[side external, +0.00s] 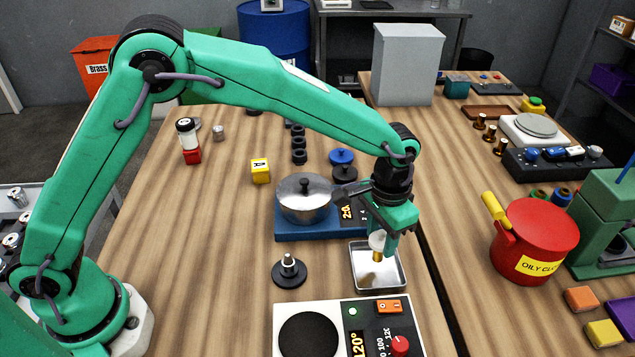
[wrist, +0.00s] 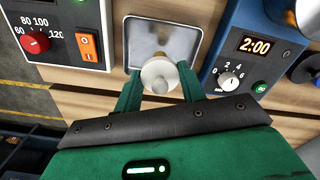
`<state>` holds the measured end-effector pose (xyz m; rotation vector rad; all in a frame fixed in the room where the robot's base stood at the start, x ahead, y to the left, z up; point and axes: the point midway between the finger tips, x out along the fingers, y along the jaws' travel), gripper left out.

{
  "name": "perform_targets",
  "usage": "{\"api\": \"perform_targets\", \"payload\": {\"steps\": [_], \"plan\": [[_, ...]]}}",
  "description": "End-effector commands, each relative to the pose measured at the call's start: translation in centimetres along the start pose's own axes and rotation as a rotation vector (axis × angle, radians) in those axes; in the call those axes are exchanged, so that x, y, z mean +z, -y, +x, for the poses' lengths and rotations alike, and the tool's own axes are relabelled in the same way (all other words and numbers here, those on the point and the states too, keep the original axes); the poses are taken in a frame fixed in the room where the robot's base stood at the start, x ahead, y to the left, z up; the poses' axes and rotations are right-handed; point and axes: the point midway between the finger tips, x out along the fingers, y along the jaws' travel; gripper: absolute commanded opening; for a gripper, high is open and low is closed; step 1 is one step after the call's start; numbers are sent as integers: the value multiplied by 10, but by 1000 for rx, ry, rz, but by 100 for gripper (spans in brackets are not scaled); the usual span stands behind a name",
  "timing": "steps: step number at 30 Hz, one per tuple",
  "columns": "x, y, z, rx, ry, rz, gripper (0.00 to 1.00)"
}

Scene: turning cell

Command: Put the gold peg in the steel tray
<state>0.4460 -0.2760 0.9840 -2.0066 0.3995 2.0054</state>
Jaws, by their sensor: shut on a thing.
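My gripper (side external: 385,243) is shut on the gold peg (side external: 378,255), which has a pale round top and a gold lower end. The peg hangs upright over the steel tray (side external: 399,284), a shallow silver tray on the wooden table. In the wrist view my gripper (wrist: 159,80) holds the peg by its pale round top (wrist: 158,76), with the steel tray (wrist: 192,31) beyond it. The gold part is mostly hidden there. I cannot tell whether the peg's lower end touches the tray.
A hotplate (side external: 283,316) with a red knob stands in front of the tray. A blue heater (side external: 290,232) with a lidded pot (side external: 305,205) stands behind it. A black stand with a white tip (side external: 289,275) is to the left. A table gap runs to the right.

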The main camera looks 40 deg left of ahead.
Motion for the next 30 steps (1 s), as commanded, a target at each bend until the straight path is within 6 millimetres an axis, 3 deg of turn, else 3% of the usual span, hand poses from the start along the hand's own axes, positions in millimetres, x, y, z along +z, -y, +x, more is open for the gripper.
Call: {"api": "perform_targets", "payload": {"steps": [7,21,22,24,25,30], "plan": [[0,0,25,0,0,0,12],[0,0,30,0,0,0,12],[0,0,30,0,1,0,44],[0,0,30,0,1,0,58],[0,0,30,0,1,0,62],[0,0,30,0,1,0,62]]}}
